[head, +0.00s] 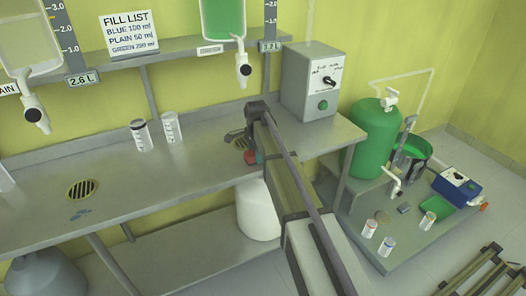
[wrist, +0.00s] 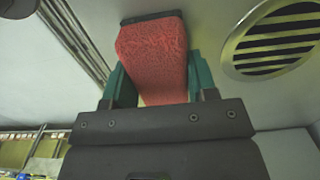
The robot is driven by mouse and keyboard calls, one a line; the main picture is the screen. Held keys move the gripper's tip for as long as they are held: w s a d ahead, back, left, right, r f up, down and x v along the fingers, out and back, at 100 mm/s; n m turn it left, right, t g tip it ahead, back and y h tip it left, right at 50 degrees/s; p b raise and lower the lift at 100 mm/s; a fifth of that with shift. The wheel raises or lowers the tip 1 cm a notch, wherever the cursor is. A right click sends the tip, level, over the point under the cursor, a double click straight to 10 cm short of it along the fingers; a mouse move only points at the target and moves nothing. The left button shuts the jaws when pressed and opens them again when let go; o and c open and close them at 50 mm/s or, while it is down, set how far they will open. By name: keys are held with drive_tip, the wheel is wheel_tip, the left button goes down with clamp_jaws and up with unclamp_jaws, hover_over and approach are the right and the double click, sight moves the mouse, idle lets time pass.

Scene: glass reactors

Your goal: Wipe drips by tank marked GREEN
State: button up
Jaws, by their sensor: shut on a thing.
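The tank marked GREEN (head: 223,18) hangs on the wall in the head view, with green liquid inside and a tap (head: 243,70) below. My gripper (head: 248,147) is low over the bench below and to the right of that tap. It is shut on a red sponge (wrist: 152,50), which fills the space between the teal fingers in the wrist view. The sponge is at or just above the bench; I cannot tell if it touches. A round drain grating (wrist: 272,40) lies right beside it. No green drips show; my gripper hides part of the bench there.
Two labelled cups (head: 141,134) stand on the bench left of my gripper. Blue drips (head: 80,213) lie by another drain (head: 82,189) at the left. A grey control box (head: 312,80) stands at the bench's right end. A green canister (head: 374,135) is beyond it.

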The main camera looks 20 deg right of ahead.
drive_tip(key=shift+s+a, duration=0.15)
drive_tip(key=shift+a, duration=0.65)
wheel_tip(320, 180, up, 6)
drive_tip(key=p, duration=0.6)
drive_tip(key=shift+d, duration=0.1)
drive_tip(key=shift+r, duration=0.1)
wheel_tip(320, 180, up, 3)
drive_tip(key=p, duration=0.3)
